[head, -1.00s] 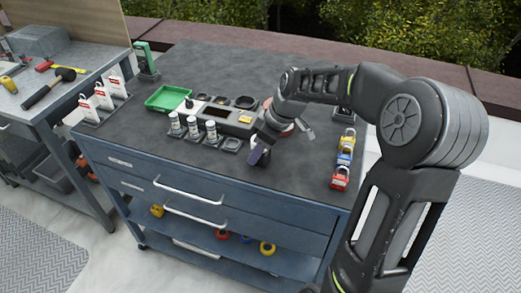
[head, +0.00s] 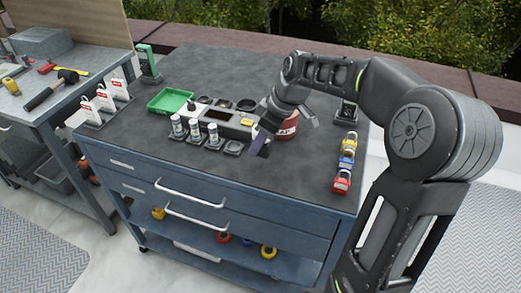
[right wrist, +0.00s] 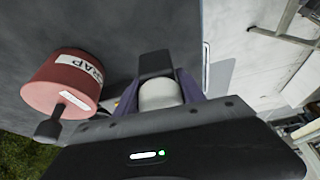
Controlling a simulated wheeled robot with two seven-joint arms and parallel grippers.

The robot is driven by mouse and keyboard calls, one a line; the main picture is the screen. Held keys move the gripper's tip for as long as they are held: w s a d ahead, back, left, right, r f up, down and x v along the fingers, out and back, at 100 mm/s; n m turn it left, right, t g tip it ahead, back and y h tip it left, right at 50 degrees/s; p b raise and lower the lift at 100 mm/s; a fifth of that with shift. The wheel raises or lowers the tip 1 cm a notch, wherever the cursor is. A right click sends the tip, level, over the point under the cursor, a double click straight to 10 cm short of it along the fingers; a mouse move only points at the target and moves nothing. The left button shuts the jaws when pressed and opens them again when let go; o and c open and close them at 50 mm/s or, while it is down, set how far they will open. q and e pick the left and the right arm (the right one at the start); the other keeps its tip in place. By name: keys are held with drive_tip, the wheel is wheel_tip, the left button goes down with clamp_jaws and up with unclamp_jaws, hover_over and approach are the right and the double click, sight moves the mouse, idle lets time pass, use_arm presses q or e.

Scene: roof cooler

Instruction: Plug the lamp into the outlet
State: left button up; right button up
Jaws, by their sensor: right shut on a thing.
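I see no lamp and no outlet that I can make out in either view. My right gripper (head: 260,146) is over the front middle of the cart top. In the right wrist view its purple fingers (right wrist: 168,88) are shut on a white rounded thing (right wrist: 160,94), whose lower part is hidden. A dark square piece (right wrist: 155,62) shows just beyond the fingers. White-capped bottles (head: 194,131) stand in a row of dark holders left of the gripper, and the rightmost holder (head: 232,147) is empty. My left gripper is not in view.
A red scrap can (head: 288,128) stands close behind the right gripper and also shows in the right wrist view (right wrist: 62,84). Colored padlocks (head: 346,163) line the right edge. A green tray (head: 170,100) and grey organizer (head: 222,127) lie left. The front right top is clear.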

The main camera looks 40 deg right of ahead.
wheel_tip(320, 180, up, 6)
drive_tip(key=shift+f, duration=0.2)
idle(0.5)
